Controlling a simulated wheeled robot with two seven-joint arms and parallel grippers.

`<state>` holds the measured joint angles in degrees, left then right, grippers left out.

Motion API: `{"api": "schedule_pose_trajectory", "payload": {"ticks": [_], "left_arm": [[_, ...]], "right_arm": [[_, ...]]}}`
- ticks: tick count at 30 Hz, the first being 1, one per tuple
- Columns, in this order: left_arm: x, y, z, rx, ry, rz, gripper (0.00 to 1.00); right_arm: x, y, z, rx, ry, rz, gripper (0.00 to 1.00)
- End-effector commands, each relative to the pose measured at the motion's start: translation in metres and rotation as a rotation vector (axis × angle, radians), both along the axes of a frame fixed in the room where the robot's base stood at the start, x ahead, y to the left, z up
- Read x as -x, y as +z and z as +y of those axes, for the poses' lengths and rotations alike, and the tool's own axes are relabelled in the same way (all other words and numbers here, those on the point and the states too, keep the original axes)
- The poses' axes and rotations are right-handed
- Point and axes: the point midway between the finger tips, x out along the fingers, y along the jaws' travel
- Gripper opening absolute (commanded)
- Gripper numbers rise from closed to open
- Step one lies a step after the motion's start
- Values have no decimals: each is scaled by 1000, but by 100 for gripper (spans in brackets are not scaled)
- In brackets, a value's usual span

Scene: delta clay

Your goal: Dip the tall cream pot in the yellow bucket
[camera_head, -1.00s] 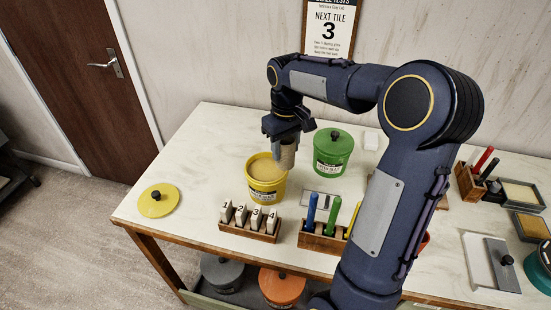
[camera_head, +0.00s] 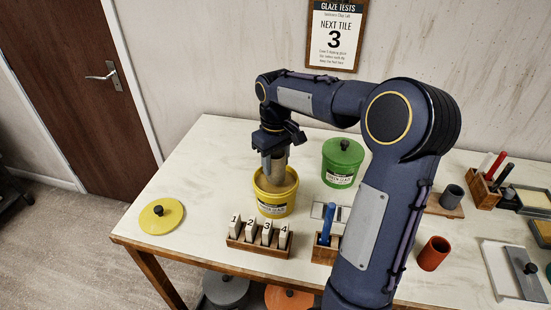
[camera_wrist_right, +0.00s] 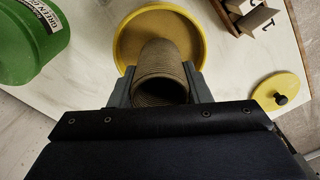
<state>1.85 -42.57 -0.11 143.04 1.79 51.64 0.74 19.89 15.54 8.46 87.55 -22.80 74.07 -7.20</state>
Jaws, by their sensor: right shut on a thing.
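The tall cream pot (camera_wrist_right: 163,68), ribbed and tan-brown here, is held upright between the fingers of my right gripper (camera_head: 275,162). In the head view the pot (camera_head: 278,172) is directly over the open yellow bucket (camera_head: 274,204), its lower end overlapping the bucket's mouth. I cannot tell whether it touches the glaze. In the wrist view the bucket's rim (camera_wrist_right: 124,42) shows around the pot's far end, with tan glaze inside. The bucket's yellow lid (camera_head: 161,216) lies on the table to the left. My left gripper is out of view.
A lidded green bucket (camera_head: 341,165) stands close to the right. A rack of numbered tiles (camera_head: 258,245) sits in front of the bucket, with a wooden tool holder (camera_head: 324,254) beside it. A terracotta cup (camera_head: 433,253) stands farther right. The table's left back is clear.

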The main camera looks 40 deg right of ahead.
Motion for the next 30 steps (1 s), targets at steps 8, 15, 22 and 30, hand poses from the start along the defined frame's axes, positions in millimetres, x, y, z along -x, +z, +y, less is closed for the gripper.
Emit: {"api": "schedule_pose_trajectory", "payload": {"ticks": [8,15,22,30], "left_arm": [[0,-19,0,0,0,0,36],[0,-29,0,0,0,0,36],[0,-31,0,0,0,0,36],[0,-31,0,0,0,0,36]], "right_arm": [[0,-28,0,0,1,0,18],[0,-46,0,0,1,-1,18],[0,-49,0,0,1,-1,18],[0,-49,0,0,0,-1,18]]}}
